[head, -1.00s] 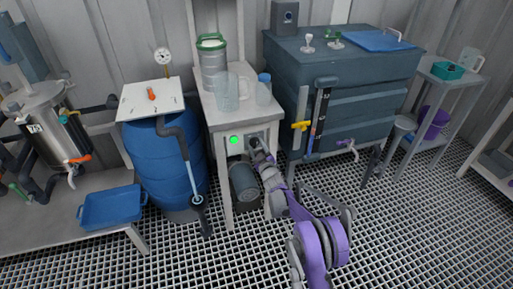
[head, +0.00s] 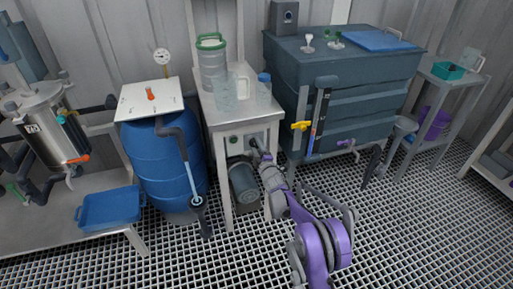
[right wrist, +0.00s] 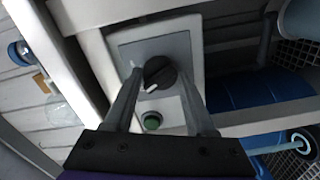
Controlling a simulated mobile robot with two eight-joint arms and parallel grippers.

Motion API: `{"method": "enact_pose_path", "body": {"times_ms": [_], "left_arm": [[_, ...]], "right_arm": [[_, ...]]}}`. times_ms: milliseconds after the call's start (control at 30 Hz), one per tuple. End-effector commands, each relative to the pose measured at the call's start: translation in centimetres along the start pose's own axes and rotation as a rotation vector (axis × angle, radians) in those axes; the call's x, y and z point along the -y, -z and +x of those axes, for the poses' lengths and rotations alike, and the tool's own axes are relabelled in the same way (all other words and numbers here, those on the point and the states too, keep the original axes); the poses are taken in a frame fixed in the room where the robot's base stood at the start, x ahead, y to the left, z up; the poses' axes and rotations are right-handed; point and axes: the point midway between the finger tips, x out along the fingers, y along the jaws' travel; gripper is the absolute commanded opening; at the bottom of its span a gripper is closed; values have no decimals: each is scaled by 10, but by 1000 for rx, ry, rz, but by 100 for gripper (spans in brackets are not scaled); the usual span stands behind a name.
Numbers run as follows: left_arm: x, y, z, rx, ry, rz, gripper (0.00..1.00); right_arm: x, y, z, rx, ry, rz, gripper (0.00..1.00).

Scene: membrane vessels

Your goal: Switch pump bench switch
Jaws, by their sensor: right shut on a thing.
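The pump bench switch is a black rotary knob (right wrist: 160,73) with a white pointer mark, on a grey plate in the right wrist view. A green lamp (right wrist: 152,121) sits beside it on the same panel and looks dark; it also shows unlit in the head view (head: 233,139). My right gripper (head: 257,150) reaches the front of the pump bench (head: 220,118). Its two fingers stand on either side of the knob, shut on it. In the head view the gripper hides the knob. My left gripper is not in view.
On the bench top stand a green-lidded container (head: 212,62), clear jugs (head: 226,92) and a blue-capped bottle (head: 264,86). A blue barrel (head: 160,172) stands to the left, a dark blue tank (head: 350,75) to the right. A grey bucket (head: 244,184) is under the bench. The grating floor in front is clear.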

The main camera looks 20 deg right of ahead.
Motion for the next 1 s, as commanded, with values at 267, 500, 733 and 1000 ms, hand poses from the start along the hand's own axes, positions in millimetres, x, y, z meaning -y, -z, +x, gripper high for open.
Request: {"method": "enact_pose_path", "body": {"times_ms": [267, 500, 733, 1000], "left_arm": [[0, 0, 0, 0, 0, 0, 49], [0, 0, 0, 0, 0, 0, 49], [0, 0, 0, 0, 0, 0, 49], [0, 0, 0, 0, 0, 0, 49]], "right_arm": [[0, 0, 0, 1, 1, -52, 0], [0, 0, 0, 1, 1, -58, 0], [0, 0, 0, 1, 1, -57, 70], [0, 0, 0, 0, 0, -55, 86]]}}
